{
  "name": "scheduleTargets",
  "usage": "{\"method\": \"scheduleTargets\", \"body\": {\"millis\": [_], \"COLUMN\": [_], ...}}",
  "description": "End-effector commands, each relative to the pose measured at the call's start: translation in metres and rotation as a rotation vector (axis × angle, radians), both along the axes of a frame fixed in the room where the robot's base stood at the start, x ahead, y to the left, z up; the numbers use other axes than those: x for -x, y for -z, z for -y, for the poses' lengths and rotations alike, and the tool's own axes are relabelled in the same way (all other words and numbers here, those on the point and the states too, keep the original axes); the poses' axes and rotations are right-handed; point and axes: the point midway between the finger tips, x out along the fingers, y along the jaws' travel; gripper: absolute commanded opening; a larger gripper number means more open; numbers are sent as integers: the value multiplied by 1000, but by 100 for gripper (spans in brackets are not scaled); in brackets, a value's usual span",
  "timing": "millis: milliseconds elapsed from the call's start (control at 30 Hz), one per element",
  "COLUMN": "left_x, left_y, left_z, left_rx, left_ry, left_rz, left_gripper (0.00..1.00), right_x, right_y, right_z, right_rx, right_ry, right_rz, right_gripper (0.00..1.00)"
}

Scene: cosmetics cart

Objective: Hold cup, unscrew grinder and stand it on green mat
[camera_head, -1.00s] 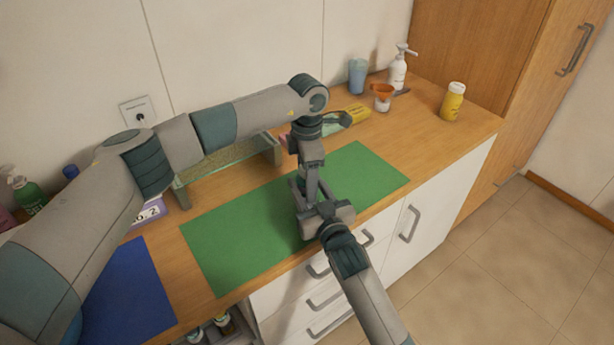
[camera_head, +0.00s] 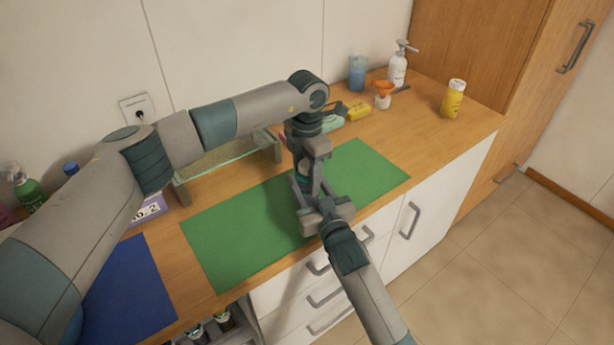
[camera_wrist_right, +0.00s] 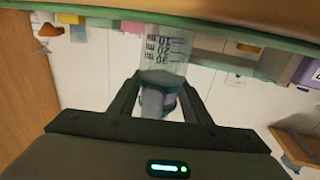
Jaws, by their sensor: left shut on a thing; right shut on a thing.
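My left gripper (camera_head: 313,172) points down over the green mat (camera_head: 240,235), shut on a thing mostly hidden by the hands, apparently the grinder. My right gripper (camera_head: 312,203) comes in from the front, just below the left one, and is shut on the cup. In the right wrist view, which looks upside down, the clear cup (camera_wrist_right: 167,45) with dark graduation marks shows beyond the right fingers (camera_wrist_right: 162,95). A dark teal and grey part adjoins it between those fingers. I cannot tell whether it is grinder or left gripper, or how far the thread is turned.
A blue mat (camera_head: 125,290) lies at left. A glass-topped rack (camera_head: 225,158) stands behind the green mat. The green mat's right part is clear.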

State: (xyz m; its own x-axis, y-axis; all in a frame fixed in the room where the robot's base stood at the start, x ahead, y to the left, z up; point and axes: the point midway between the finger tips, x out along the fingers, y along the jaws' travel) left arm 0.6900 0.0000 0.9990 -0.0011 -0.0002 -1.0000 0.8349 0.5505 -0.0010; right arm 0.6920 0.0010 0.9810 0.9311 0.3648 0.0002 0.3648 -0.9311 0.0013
Motion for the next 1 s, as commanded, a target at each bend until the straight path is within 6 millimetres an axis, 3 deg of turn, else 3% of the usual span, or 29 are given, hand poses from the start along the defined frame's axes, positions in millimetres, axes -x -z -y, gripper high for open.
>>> {"method": "scheduleTargets", "body": {"millis": [967,1000], "left_x": [-1,0], "left_y": [-1,-1], "left_z": [0,0], "left_rx": [0,-1], "left_ry": [4,4], "left_rz": [1,1], "left_gripper": [18,49], "right_x": [0,0], "right_y": [2,2], "right_z": [1,1], "right_rx": [-1,-1], "right_ry": [1,1], "right_rz": [-4,-4], "right_gripper": [0,0]}}
